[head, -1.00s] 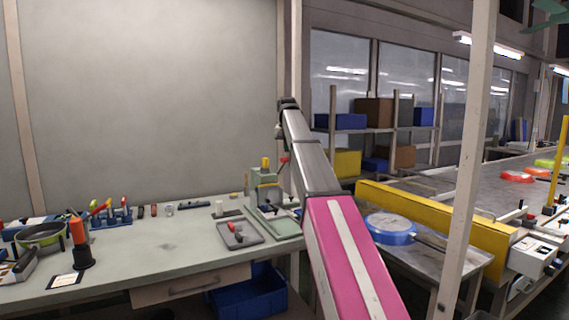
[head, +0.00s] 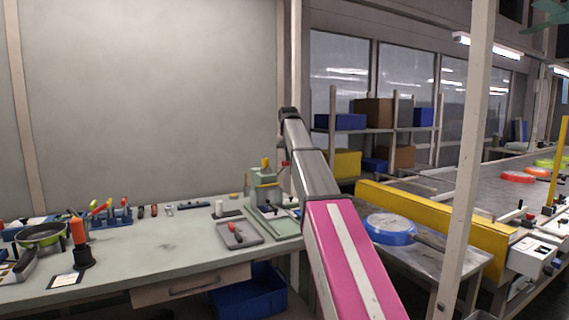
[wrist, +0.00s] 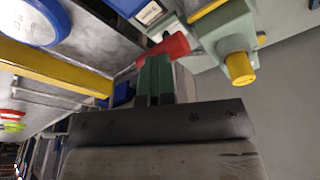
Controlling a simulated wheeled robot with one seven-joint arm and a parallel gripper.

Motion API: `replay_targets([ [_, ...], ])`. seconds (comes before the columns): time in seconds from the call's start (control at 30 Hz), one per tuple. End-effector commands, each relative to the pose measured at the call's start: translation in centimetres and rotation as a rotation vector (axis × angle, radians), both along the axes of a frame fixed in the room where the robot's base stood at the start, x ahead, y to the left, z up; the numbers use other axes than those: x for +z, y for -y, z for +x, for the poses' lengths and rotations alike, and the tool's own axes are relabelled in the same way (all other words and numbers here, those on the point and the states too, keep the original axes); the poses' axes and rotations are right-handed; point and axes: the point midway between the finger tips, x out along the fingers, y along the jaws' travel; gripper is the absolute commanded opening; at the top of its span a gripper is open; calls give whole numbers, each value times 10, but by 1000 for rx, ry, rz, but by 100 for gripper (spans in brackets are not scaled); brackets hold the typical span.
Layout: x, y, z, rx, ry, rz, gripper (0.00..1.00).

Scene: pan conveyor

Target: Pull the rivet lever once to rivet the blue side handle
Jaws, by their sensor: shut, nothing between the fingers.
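The rivet press (head: 265,188) is a pale green machine with a yellow cap, at the back right of the workbench. Its lever ends in a red knob (head: 285,163), partly hidden by my arm. In the wrist view the red knob (wrist: 172,46) lies right at the tips of my gripper (wrist: 155,62), whose green fingers are shut with nothing between them. I cannot tell whether the fingers touch the knob. The press's yellow cap (wrist: 238,68) is to the right of them. A blue pan (head: 390,229) sits on the side table. I cannot make out the blue side handle.
A grey tray (head: 238,235) with a red-knobbed item lies just left of the press. A green pan (head: 40,236) and a tool rack (head: 110,216) are further left. A yellow rail (head: 435,215) and a pale post (head: 465,180) stand right of my arm.

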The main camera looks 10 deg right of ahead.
Motion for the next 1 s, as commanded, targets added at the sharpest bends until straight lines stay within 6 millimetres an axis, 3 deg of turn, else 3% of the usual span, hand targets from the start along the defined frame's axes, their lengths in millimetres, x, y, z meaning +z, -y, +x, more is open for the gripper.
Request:
replay_targets([
  [0.4,-23,-1,5,2,10,5,0],
  [1.0,-30,1,-3,1,6,2,0],
])
